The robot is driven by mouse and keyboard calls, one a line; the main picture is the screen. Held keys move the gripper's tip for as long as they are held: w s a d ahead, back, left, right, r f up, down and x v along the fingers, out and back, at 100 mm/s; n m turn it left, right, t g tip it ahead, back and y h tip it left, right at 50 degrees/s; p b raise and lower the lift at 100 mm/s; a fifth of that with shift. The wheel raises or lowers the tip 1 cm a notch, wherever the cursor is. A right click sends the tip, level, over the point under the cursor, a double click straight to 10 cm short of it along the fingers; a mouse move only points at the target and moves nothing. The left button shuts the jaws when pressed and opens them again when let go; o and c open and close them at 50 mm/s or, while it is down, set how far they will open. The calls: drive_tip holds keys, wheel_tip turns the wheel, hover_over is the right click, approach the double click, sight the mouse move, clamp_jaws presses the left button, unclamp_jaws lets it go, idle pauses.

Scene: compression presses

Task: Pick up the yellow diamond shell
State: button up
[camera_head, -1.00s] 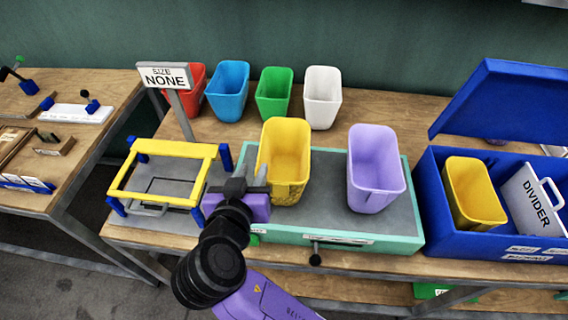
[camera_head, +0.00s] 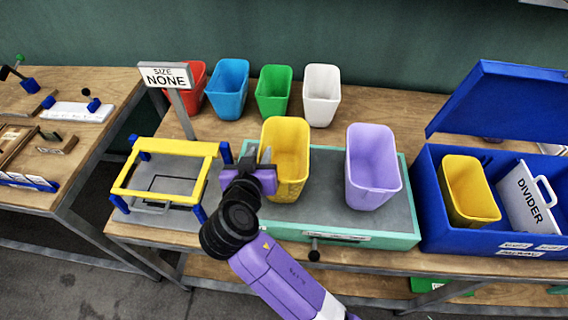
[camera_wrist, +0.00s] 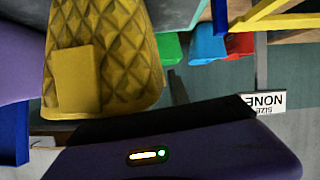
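The yellow diamond shell (camera_head: 288,150) is an open bin standing upright on the grey top of the green-edged tray (camera_head: 330,222). In the wrist view the shell (camera_wrist: 120,40) appears upside down and close, with diamond quilting and a smooth rectangular patch. My gripper (camera_head: 257,156) is just left of the shell's front in the head view. Its fingers show a gap between them, with nothing held. The wrist view shows my gripper's body along the bottom but not its fingertips clearly, so I cannot tell whether they touch the shell.
A purple bin (camera_head: 372,170) stands to the right on the same tray. A yellow press frame (camera_head: 168,168) is close on the left. Red, blue, green and white bins (camera_head: 321,97) line the back. A blue box (camera_head: 432,205) at right holds another yellow bin (camera_head: 468,190) and a divider (camera_head: 522,196).

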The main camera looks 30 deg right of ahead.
clamp_jaws()
idle(1.2)
